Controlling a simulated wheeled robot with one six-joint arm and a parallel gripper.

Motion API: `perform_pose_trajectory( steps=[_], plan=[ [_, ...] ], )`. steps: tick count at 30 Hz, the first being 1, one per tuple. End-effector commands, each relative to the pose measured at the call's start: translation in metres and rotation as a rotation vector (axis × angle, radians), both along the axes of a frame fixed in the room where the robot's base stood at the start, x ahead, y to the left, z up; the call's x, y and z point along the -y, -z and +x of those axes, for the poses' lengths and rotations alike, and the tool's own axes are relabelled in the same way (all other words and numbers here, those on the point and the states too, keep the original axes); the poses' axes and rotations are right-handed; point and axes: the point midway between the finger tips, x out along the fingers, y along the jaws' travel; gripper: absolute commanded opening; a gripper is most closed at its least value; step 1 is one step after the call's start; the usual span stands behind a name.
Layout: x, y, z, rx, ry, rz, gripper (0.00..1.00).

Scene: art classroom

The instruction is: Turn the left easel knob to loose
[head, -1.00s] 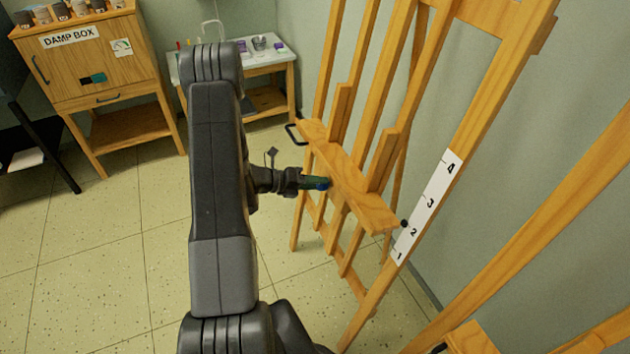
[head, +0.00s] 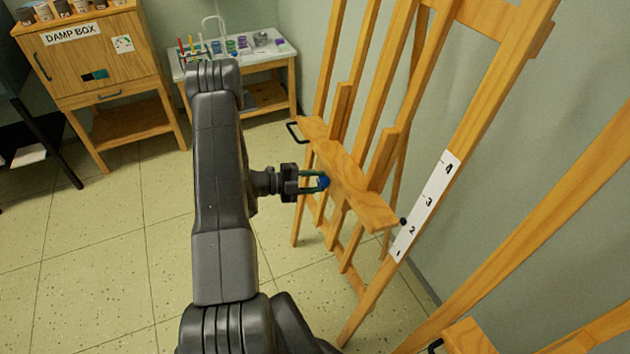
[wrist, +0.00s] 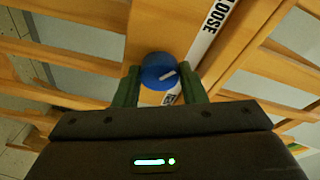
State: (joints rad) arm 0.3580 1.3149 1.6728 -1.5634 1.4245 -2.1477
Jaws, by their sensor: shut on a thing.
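The blue knob (head: 323,182) is on the front of the left easel's wooden ledge (head: 365,205). In the wrist view the knob (wrist: 160,71) is round and blue with a white pointer mark aimed to the right and slightly up. A white strip (wrist: 207,33) reading LOOSE lies just above and right of it; another label below is partly hidden by the knob and a finger. My gripper (wrist: 160,86) has its green fingers on both sides of the knob and is shut on it. The gripper (head: 314,182) reaches the knob from the left in the head view.
A black handle (head: 294,131) sticks out from the ledge's far end. A numbered strip (head: 428,205) is on the easel's near post. Another easel (head: 540,225) stands at the right.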

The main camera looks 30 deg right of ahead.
Motion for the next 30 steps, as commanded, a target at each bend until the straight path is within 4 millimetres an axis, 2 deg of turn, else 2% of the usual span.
perform_pose_trajectory(
  steps=[9, 23, 24, 27, 30],
  plan=[
    [-0.0002, 0.0001, 0.0014, -0.093, -0.02, 0.01, 0.15],
    [-0.0001, 0.0, 0.0012, -0.106, -0.022, 0.011, 0.15],
    [-0.0001, 0.0, 0.0012, -0.106, -0.022, 0.011, 0.39],
    [-0.0001, 0.0001, 0.0009, -0.107, -0.021, 0.011, 0.59],
    [-0.0001, 0.0002, 0.0006, -0.106, -0.021, 0.012, 0.59]
  ],
)
